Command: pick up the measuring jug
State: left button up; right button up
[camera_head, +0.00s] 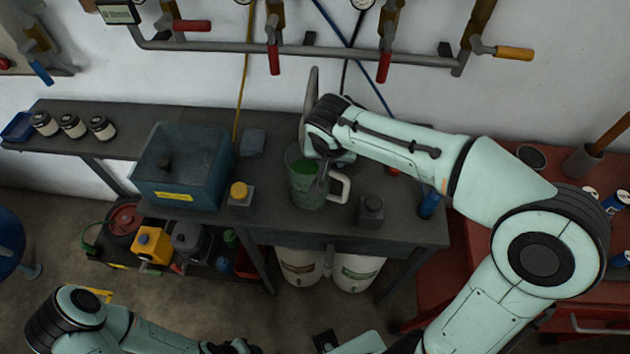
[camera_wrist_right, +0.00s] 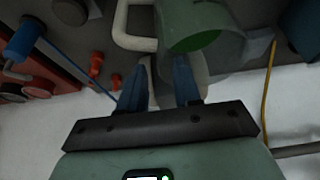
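The measuring jug (camera_head: 303,187) stands on the dark workbench, a translucent green-grey vessel with a pale handle (camera_head: 346,188) on its right side. In the right wrist view, the jug (camera_wrist_right: 212,45) is at the top with green inside, and its handle (camera_wrist_right: 122,28) extends to the left. My right gripper (camera_head: 324,178) is at the jug, on its handle side. In the wrist view its two blue fingers (camera_wrist_right: 160,80) are apart, with no clear hold on the jug. The arm hides part of the jug's rim.
Left of the jug are a blue-grey open tank (camera_head: 180,185) and a yellow-topped item (camera_head: 239,191). A dark bottle (camera_head: 371,210) stands close to the right, and a blue item (camera_head: 430,205) near the bench's right end. Pipes with valve handles (camera_head: 273,58) run along the wall.

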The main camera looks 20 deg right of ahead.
jog(key=x, duration=0.3)
jog(key=shift+w+d+f, duration=0.1)
jog(key=shift+w+f, duration=0.15)
jog(key=shift+s, duration=0.1)
jog(key=shift+c, duration=0.3)
grip_shut()
jog(key=shift+r, duration=0.15)
dwell(0.7)
